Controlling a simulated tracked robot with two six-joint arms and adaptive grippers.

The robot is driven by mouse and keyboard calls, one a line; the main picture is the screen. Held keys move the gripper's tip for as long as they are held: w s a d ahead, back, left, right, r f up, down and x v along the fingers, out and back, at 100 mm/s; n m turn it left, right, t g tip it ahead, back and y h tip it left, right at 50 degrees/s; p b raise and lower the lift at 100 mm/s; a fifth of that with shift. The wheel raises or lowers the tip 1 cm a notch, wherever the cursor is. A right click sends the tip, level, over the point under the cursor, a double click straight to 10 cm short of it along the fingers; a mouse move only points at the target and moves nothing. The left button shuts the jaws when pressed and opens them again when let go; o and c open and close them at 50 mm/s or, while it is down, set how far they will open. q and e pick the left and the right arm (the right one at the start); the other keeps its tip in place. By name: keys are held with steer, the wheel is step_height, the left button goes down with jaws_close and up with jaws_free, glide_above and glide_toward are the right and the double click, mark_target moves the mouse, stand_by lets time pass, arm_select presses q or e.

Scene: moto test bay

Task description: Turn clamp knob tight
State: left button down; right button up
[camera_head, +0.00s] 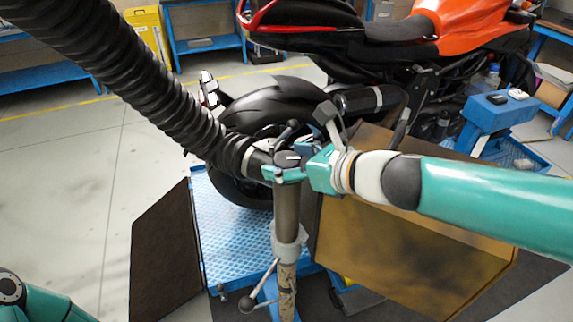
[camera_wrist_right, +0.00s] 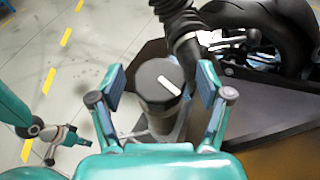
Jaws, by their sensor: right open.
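A dark round knob with a white pointer mark (camera_wrist_right: 158,84) sits on top of an upright metal post (camera_head: 286,212). In the head view the knob (camera_head: 287,158) is partly hidden by my right gripper (camera_head: 290,163). In the wrist view the right gripper (camera_wrist_right: 160,76) is open, with one finger on each side of the knob and gaps between its pads and the knob. My left gripper (camera_wrist_right: 72,136) shows small at the left of the wrist view, away from the post. Its fingers are too small to read. Only part of my left arm shows in the head view, bottom left.
A black ribbed hose (camera_head: 130,75) runs down to the post top. A collar (camera_head: 288,245) and a ball-ended lever (camera_head: 247,303) are lower on the post. A motorcycle (camera_head: 400,35) stands behind. A brown panel (camera_head: 400,250) is right of the post. Open floor lies left.

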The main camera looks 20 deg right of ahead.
steer(key=shift+w+a, duration=0.15)
steer(key=c, duration=1.2)
steer(key=shift+o, duration=0.2)
steer(key=shift+f, duration=0.1)
